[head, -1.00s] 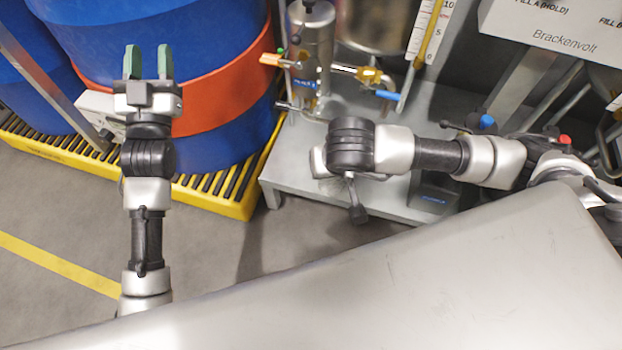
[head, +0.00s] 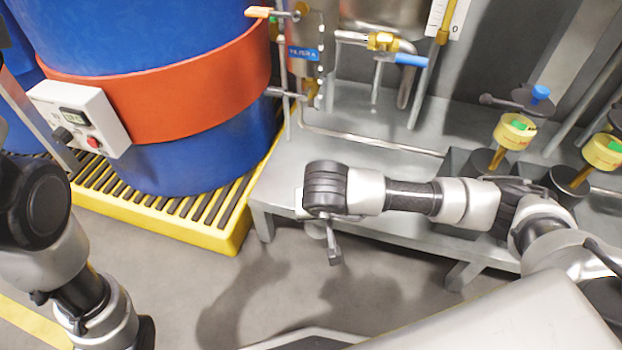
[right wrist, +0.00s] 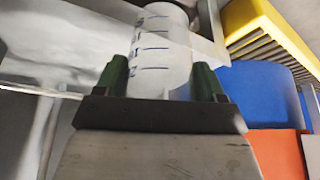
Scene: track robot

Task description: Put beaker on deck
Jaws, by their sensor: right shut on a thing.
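A clear beaker (right wrist: 162,45) with blue graduation marks stands out between the two green fingers of my right gripper (right wrist: 161,75) in the right wrist view. The gripper is shut on it. In the head view my right arm reaches left across the grey metal deck (head: 345,125); its wrist is over the deck's front edge. It hides the right gripper and nearly all of the beaker there. I cannot tell how high the beaker is above the deck. My left arm is at the left edge of the head view, with its gripper out of frame.
A blue drum (head: 140,40) with an orange band (head: 190,100) and a control box (head: 80,118) stands on a yellow spill pallet (head: 190,228). Pipes, a blue-handled valve (head: 410,60) and yellow-capped fittings (head: 515,130) crowd the deck's back and right. Its middle left is largely bare.

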